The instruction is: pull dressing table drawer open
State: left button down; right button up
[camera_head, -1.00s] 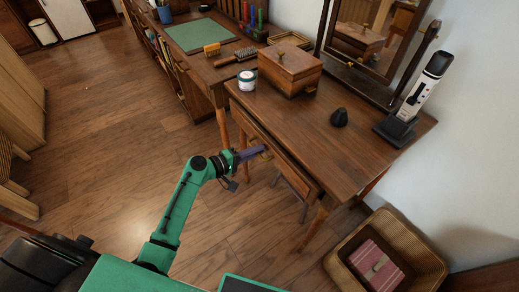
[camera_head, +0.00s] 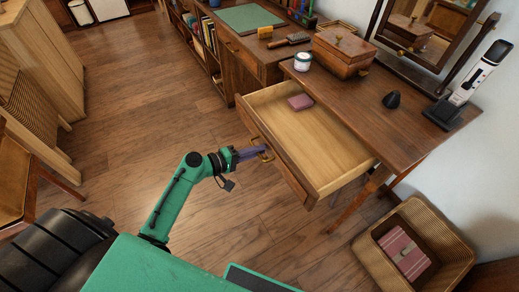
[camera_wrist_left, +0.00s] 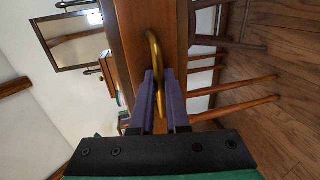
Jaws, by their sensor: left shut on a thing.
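The dressing table (camera_head: 422,132) stands at the right in the head view. Its drawer (camera_head: 322,140) is pulled well out, showing a pale wooden inside with a small pinkish box (camera_head: 300,102) near the back left. My left gripper (camera_head: 262,152) is at the drawer front, shut on the brass handle (camera_head: 268,155). In the left wrist view the two purple fingers (camera_wrist_left: 160,95) close around the curved brass handle (camera_wrist_left: 156,60) on the drawer's wooden front. My right gripper is not in view.
On the tabletop are a wooden box (camera_head: 343,54), a white jar (camera_head: 302,62), a dark small object (camera_head: 391,99) and a mirror. A wicker basket (camera_head: 368,256) stands at the lower right. A desk (camera_head: 242,50) adjoins at the back. The floor left of the drawer is clear.

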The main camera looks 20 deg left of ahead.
pick_arm(q)
jog(key=shift+s+a, duration=0.15)
jog(key=shift+s, duration=0.1)
jog(key=c, duration=1.2)
grip_release()
jog(key=v, duration=1.4)
jog(key=shift+s+a+b, duration=0.15)
jog(key=shift+s+b, duration=0.05)
jog(key=shift+b, duration=0.15)
jog(key=shift+f, duration=0.1)
